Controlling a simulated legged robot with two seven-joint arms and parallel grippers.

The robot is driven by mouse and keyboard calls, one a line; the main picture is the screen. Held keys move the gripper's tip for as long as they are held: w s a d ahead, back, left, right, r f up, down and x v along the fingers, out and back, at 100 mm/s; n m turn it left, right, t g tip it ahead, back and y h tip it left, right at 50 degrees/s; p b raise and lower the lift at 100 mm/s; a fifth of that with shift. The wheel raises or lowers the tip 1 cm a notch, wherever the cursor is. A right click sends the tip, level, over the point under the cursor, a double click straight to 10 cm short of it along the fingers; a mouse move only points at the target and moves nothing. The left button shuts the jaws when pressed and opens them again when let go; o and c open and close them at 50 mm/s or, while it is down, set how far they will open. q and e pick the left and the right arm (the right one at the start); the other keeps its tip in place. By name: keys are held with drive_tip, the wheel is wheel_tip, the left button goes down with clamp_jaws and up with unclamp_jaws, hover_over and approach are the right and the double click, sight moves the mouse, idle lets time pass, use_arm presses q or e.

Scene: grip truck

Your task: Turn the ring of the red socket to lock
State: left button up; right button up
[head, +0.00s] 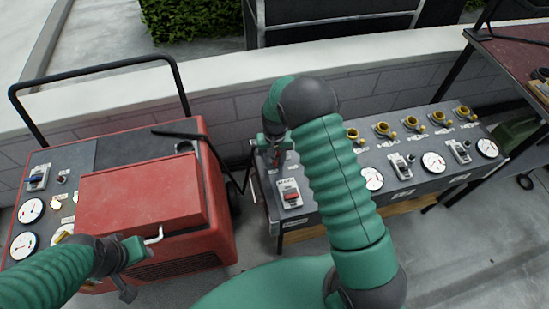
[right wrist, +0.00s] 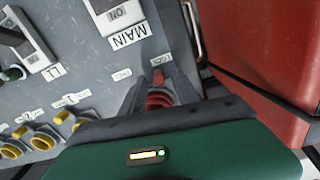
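The red socket (right wrist: 158,100) shows in the right wrist view on the grey panel, between the two fingers of my right gripper (right wrist: 161,82). The fingers stand apart on either side of it; contact with its ring is not clear. The gripper body hides its lower part. In the head view my right gripper (head: 271,150) points down at the left end of the grey panel (head: 325,195), and the socket is mostly hidden there. My left gripper (head: 136,258) is above the front of the red machine; its finger opening is unclear.
The red machine (head: 140,195) with a black handle stands left of the panel. The panel carries a red main switch (head: 291,195), gauges (head: 433,162) and several yellow sockets (head: 382,129). A low wall (head: 230,105) runs behind. A dark red table (head: 515,55) stands at right.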

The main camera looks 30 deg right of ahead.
sight(274, 162)
wheel_tip(274, 162, up, 17)
drive_tip(key=p, duration=0.1)
drive_tip(key=shift+f+p, duration=0.15)
drive_tip(key=shift+p, duration=0.15)
drive_tip(key=s+a+r+n+t+p, duration=0.1)
drive_tip(key=s+a+r+n+p, duration=0.1)
drive_tip(key=s, duration=0.7)
drive_tip(key=s+a+r+n+t+p, duration=0.1)
drive_tip(key=s+a+r+n+p, duration=0.1)
drive_tip(key=s, duration=0.7)
drive_tip(key=a+r, duration=0.1)
drive_tip(key=a, duration=0.1)
drive_tip(key=shift+a+t, duration=0.3)
drive_tip(key=shift+r, duration=0.15)
